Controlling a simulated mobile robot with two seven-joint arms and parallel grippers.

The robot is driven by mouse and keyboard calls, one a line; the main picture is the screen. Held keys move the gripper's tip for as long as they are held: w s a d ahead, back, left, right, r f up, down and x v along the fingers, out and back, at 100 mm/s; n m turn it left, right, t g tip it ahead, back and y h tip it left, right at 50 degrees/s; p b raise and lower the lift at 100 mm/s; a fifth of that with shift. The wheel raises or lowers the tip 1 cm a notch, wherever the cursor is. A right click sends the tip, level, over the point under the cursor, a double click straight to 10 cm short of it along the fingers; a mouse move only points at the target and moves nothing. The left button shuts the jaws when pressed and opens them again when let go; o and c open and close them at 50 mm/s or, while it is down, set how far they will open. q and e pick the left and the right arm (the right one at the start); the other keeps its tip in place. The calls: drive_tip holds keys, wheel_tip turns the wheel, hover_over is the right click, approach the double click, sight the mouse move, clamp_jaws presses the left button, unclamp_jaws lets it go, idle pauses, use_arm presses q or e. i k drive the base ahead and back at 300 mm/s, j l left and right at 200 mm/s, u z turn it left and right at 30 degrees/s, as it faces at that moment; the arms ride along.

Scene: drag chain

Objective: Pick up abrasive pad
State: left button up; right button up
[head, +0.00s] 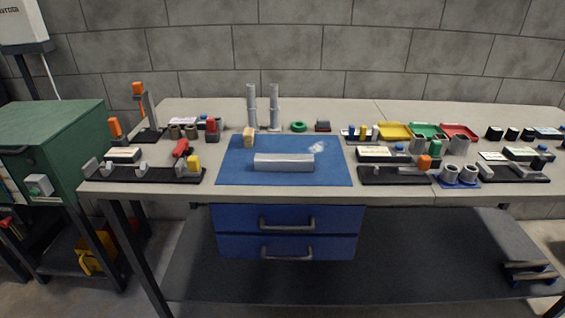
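I cannot tell for sure which thing is the abrasive pad. A small tan block (249,134) stands at the back left corner of the blue mat (235,170). A small dark block with a reddish part (322,126) lies behind the mat on the bench. A green ring (298,127) lies just left of the dark block. A silver bar (284,162) lies on the mat, with a whitish crumpled patch (318,147) behind its right end. Neither of my grippers is in view.
Two grey upright cylinders (274,108) stand behind the mat. Black fixture trays (150,175) and (395,176) flank it. Yellow (394,131), green and red bins stand at the back right. Blue drawers (285,218) hang under the bench (200,190). A green cabinet (60,140) stands at left.

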sight(323, 125)
drive_tip(key=i, duration=1.05)
drive_tip(key=k+l+u, duration=0.5)
drive_tip(key=k+u, duration=0.15)
drive_tip(key=k, duration=0.05)
